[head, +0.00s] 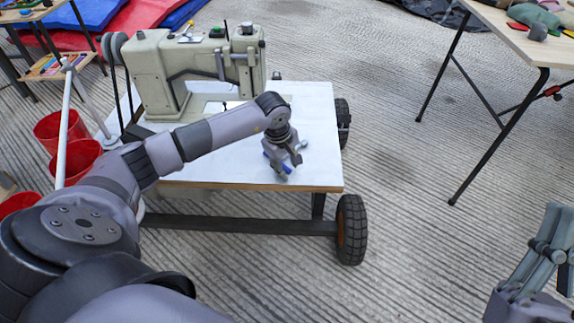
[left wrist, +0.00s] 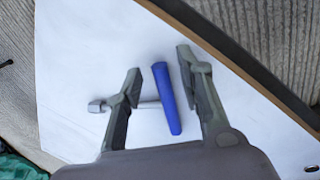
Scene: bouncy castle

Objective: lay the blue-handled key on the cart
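The blue-handled key (left wrist: 167,98) shows in the left wrist view against the white top of the cart (head: 215,170). Its blue handle is between the two fingers of my left gripper (left wrist: 160,68), with clear gaps on both sides. Its grey metal shaft points left, past the left finger, which partly hides it. In the head view my left gripper (head: 284,166) is low over the cart's front right part, with bits of blue showing at its fingers. The key appears to lie on the cart. My right gripper (head: 548,245) is at the lower right, away from the cart.
A sewing machine (head: 195,75) stands on the back of the cart. Red buckets (head: 75,150) are left of it. A folding table (head: 530,40) with several items is at the upper right. The ribbed floor between is clear.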

